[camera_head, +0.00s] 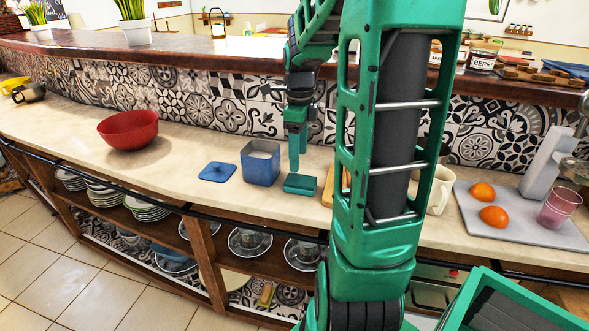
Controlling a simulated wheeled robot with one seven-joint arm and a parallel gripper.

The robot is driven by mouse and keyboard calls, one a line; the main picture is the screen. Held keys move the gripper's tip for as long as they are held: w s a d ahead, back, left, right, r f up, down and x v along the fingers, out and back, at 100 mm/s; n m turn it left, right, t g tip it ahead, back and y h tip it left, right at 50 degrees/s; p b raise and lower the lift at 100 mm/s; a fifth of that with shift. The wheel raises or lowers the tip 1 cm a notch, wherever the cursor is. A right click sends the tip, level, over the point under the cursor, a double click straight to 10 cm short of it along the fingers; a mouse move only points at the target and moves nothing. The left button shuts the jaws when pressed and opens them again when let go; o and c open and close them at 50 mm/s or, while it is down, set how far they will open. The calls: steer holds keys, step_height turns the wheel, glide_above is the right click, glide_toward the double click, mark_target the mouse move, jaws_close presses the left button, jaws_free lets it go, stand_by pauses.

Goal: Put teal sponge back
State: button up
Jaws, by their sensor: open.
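The teal sponge (300,184) lies flat on the pale countertop near the middle of the head view. My gripper (298,160) points down just above the sponge, with its fingers close to the sponge's upper side. It is open, and I cannot tell whether a finger touches the sponge. A blue square container (261,164) with an open top stands just left of the sponge. A flat blue lid (217,172) lies on the counter to the left of the container.
A red bowl (128,130) stands further left on the counter (190,145). My arm hides part of a wooden board (328,188) and a cream mug (440,190). A grey board (520,222) with oranges is at right. Shelves below hold plates (145,208).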

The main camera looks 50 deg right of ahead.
steer(key=s+a+n, duration=0.5)
steer(key=s+n, duration=0.4)
steer(key=n, duration=0.2)
steer(key=s+a+f+n, duration=0.1)
steer(key=s+a+n, duration=0.5)
steer(key=s+n, duration=0.3)
steer(key=shift+s+f+n, duration=0.15)
steer(key=shift+s+n, duration=0.2)
steer(key=shift+n, duration=1.45)
steer(key=shift+a, duration=0.1)
